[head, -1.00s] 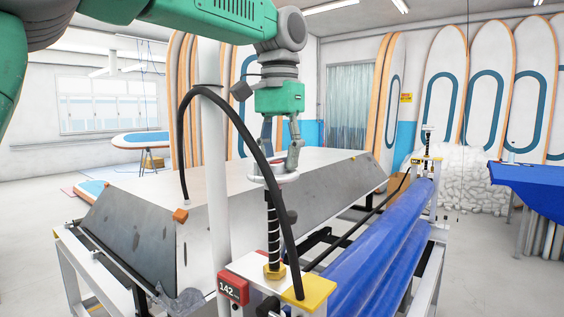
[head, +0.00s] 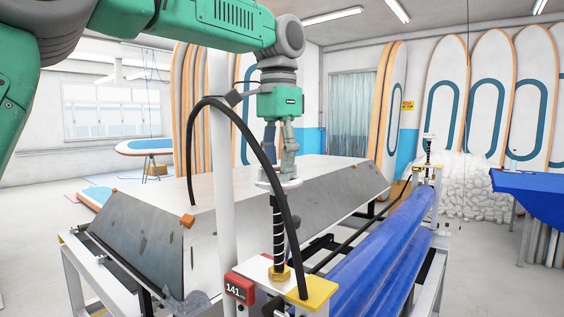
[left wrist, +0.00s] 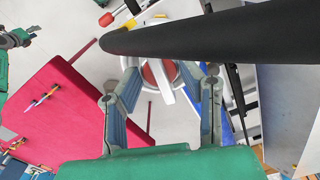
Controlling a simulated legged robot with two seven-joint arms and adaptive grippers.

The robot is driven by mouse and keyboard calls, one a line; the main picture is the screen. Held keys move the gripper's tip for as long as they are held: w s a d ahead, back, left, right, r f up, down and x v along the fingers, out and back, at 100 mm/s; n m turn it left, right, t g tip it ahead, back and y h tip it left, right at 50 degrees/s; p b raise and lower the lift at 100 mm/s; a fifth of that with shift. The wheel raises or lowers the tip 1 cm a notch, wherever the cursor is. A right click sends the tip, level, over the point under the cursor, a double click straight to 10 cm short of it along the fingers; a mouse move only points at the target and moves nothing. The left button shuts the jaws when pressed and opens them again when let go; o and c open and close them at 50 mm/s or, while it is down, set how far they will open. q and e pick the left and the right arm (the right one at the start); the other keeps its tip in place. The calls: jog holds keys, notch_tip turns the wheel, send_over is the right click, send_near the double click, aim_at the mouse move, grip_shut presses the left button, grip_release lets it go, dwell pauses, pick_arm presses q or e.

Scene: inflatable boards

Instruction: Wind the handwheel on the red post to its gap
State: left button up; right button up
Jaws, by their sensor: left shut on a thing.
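The handwheel (head: 284,183) is a pale wheel on top of the near post, above a black threaded screw (head: 279,230). In the left wrist view the handwheel (left wrist: 150,72) shows a white rim and a red centre. My left gripper (head: 281,172) comes down from above and is shut on the handwheel, one finger at each side. A red readout box (head: 239,289) at the post's foot shows 141 and a smaller, unreadable part. In the left wrist view my right gripper (left wrist: 20,38) is at the far left, away from the wheel; its jaw state is unclear.
A black hose (head: 253,135) arches close beside my left gripper and crosses the left wrist view. A white pole (head: 221,150) stands to its left. A sloped metal bench (head: 150,235) lies behind, blue rolls (head: 380,255) at right. A second post (head: 428,160) stands farther back.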

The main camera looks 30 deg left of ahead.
pick_arm(q)
jog(key=shift+f, duration=0.1)
jog(key=o, duration=1.1)
jog(key=shift+o, duration=0.2)
jog(key=shift+w, duration=0.1)
jog(key=shift+a, duration=0.1)
notch_tip(320, 180, up, 12)
jog(key=shift+w, duration=0.1)
